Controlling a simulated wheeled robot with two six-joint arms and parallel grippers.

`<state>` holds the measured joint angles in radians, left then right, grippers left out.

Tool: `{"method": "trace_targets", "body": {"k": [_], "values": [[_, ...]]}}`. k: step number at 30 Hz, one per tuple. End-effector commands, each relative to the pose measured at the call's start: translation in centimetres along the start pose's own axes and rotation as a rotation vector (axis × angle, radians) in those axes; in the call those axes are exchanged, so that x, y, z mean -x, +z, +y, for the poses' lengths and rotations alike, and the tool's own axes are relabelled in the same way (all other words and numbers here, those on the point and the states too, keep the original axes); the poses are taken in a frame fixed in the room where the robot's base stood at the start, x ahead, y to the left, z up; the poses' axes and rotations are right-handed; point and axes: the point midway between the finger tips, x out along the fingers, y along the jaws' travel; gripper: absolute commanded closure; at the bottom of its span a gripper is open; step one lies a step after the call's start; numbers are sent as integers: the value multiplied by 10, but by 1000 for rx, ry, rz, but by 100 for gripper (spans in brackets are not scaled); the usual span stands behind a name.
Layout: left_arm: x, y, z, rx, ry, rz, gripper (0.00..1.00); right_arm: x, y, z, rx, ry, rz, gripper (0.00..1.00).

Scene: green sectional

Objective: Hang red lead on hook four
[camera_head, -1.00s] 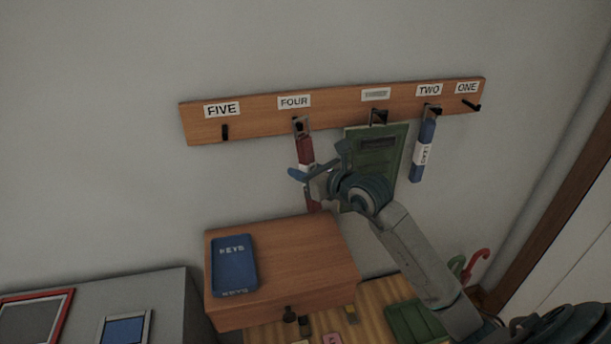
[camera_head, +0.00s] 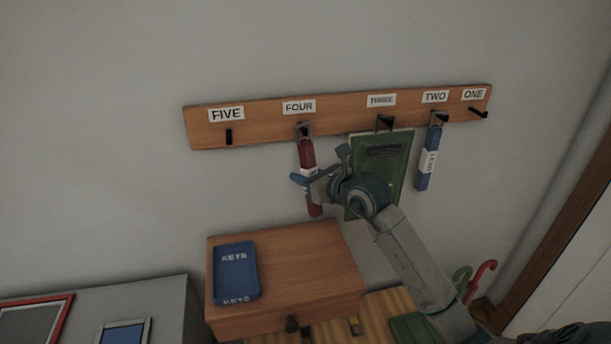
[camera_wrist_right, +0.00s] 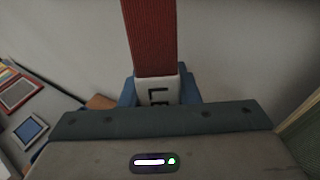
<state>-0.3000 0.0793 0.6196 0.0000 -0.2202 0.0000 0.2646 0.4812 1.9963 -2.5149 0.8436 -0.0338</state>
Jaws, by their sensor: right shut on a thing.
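The red lead (camera_head: 307,153) hangs upright below the FOUR label, its top loop at hook four (camera_head: 304,129); whether the loop is fully around the hook is too small to tell. My right gripper (camera_head: 304,180) is shut on the lead's middle, at its white label. In the right wrist view the red strap (camera_wrist_right: 149,40) rises from between the blue fingers (camera_wrist_right: 160,92), with the white label (camera_wrist_right: 157,90) partly hidden by the gripper body. My left gripper is not in view.
The wooden hook board (camera_head: 260,127) runs along the wall. A green book-like item (camera_head: 392,150) hangs at hook three, close behind my right wrist, and a blue lead (camera_head: 423,170) at hook two. Hook five (camera_head: 228,137) is bare. A wooden box (camera_head: 300,262) with a blue KEYS tray (camera_head: 235,275) stands below.

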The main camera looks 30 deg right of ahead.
Motion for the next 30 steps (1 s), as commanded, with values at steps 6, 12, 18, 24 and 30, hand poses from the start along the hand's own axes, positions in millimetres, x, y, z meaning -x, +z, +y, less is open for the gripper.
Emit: {"method": "trace_targets", "body": {"k": [6,12,18,24,30], "values": [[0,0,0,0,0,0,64,0,0,0,0,0,-1,95],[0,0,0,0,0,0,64,0,0,0,0,0,-1,54],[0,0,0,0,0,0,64,0,0,0,0,0,0,46],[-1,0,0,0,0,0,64,3,-1,0,1,-1,0,46],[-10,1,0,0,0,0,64,24,-3,-1,6,-1,1,46]]}}
